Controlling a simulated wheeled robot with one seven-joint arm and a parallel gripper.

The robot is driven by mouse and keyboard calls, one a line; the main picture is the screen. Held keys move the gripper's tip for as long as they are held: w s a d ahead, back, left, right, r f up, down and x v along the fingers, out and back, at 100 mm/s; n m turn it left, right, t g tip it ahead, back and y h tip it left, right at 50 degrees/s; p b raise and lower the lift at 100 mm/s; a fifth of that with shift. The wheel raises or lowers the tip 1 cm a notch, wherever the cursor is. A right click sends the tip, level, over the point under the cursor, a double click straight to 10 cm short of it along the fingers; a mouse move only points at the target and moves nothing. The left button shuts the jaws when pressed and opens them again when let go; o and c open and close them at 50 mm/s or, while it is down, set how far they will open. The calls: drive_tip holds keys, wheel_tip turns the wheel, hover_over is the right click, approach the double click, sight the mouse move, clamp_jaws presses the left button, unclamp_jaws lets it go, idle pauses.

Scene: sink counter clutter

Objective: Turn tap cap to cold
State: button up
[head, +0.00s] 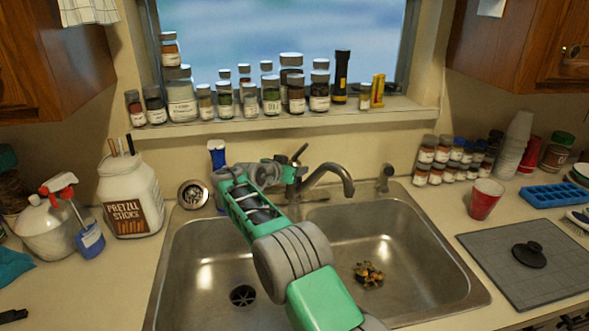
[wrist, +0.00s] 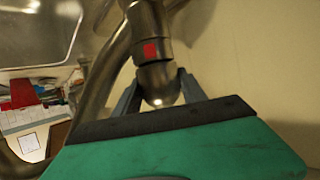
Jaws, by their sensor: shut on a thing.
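The metal tap (head: 334,170) stands behind the double sink, its curved spout reaching right over the basin. A dark lever (head: 299,152) sticks up at its top left. My arm reaches over the left basin, and my gripper (head: 298,173) is at the left side of the tap body. In the wrist view, my gripper's two fingers (wrist: 158,84) are on either side of the rounded metal tap cap (wrist: 157,74), shut on it. No blue mark shows. The fingers' contact is partly hidden in the head view.
The steel sink (head: 420,260) holds some food scraps (head: 369,274) in its right basin. A blue-capped bottle (head: 217,155) stands behind my forearm. A pretzel jar (head: 130,195) is at left, a red cup (head: 486,199) at right. Jars line the windowsill (head: 385,107).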

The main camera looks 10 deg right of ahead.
drive_tip(key=n+y+b, duration=0.1)
drive_tip(key=b, duration=0.3)
drive_tip(key=shift+d+f+t, duration=0.1)
drive_tip(key=shift+f+t, duration=0.25)
drive_tip(key=shift+t, duration=0.05)
drive_tip(key=shift+r+n+t+y+b, duration=0.15)
drive_tip(key=shift+n+t+y+b, duration=0.4)
drive_tip(key=shift+b, duration=0.6)
drive_tip(key=shift+r+n+y, duration=0.15)
drive_tip(key=shift+n+y, duration=0.1)
drive_tip(key=shift+y, duration=0.1)
drive_tip(key=o, duration=1.1)
drive_tip(key=b+v, duration=0.1)
drive_tip(key=v, duration=0.7)
